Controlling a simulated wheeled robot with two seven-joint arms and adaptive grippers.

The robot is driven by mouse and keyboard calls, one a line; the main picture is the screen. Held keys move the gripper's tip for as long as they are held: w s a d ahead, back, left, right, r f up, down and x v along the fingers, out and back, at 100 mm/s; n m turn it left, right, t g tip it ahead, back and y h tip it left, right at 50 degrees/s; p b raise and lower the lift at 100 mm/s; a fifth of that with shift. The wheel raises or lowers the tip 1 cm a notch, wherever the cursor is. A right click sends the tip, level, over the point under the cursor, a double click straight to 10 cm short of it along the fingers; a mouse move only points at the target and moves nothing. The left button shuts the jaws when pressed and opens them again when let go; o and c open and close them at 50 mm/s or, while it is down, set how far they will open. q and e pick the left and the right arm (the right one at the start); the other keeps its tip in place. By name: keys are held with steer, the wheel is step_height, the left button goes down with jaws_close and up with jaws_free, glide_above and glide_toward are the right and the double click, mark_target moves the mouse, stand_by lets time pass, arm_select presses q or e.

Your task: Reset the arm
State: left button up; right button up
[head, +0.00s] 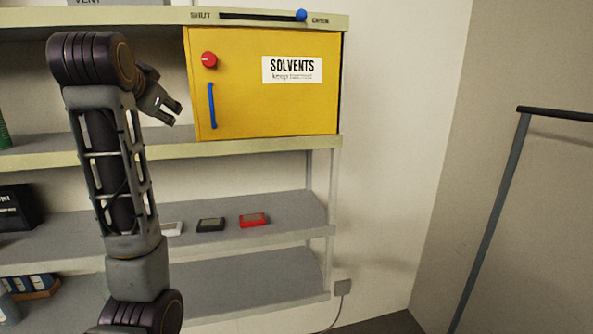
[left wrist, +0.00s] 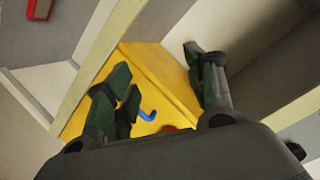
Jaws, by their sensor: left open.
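My left arm rises at the left of the head view and bends at the top. Its gripper (head: 171,112) is open and empty, pointing down and right just left of the yellow solvents cabinet (head: 270,105). In the left wrist view the two fingers (left wrist: 163,95) stand apart, with the yellow cabinet (left wrist: 160,75) and its blue handle (left wrist: 148,115) between and beyond them. The cabinet door looks shut. It has a red knob (head: 209,60) and a blue handle (head: 211,105). My right gripper is not in view.
A slider with a blue knob (head: 301,15) sits at the OPEN end above the cabinet. A white, a black (head: 210,224) and a red device (head: 253,219) lie on the shelf (head: 290,208) below. A dark rail (head: 495,200) stands at right. The wall between is bare.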

arm_select(q)
steer(key=s+d+f+g+h, duration=0.1)
steer(key=s+d+f+g, duration=0.1)
steer(key=f, duration=1.7)
steer(key=s+d+f+g, duration=0.1)
steer(key=f+g, duration=0.2)
steer(key=f, duration=1.7)
steer(key=s+d+f+n+g+h, duration=0.1)
steer(key=s+d+f+g, duration=0.2)
steer(key=s+f, duration=0.95)
steer(key=s+d+f+n+g+h, duration=0.1)
steer(key=s+d+f+g, duration=0.1)
steer(key=s+f, duration=1.1)
steer(key=s+f+g, duration=0.1)
steer(key=s+f, duration=0.1)
steer(key=f, duration=1.5)
steer(key=s+f, duration=0.2)
steer(key=f, duration=1.5)
steer(key=s+a+f, duration=0.2)
steer(key=s+f, duration=0.7)
steer(key=s, duration=0.2)
steer(key=s+a+f+g+b, duration=0.1)
steer(key=s+a+f, duration=0.1)
steer(key=s+f, duration=0.8)
steer(key=shift+s+m+g, duration=0.3)
steer(key=shift+s+m, duration=0.1)
steer(key=shift+s, duration=0.1)
steer(key=shift+f, duration=0.1)
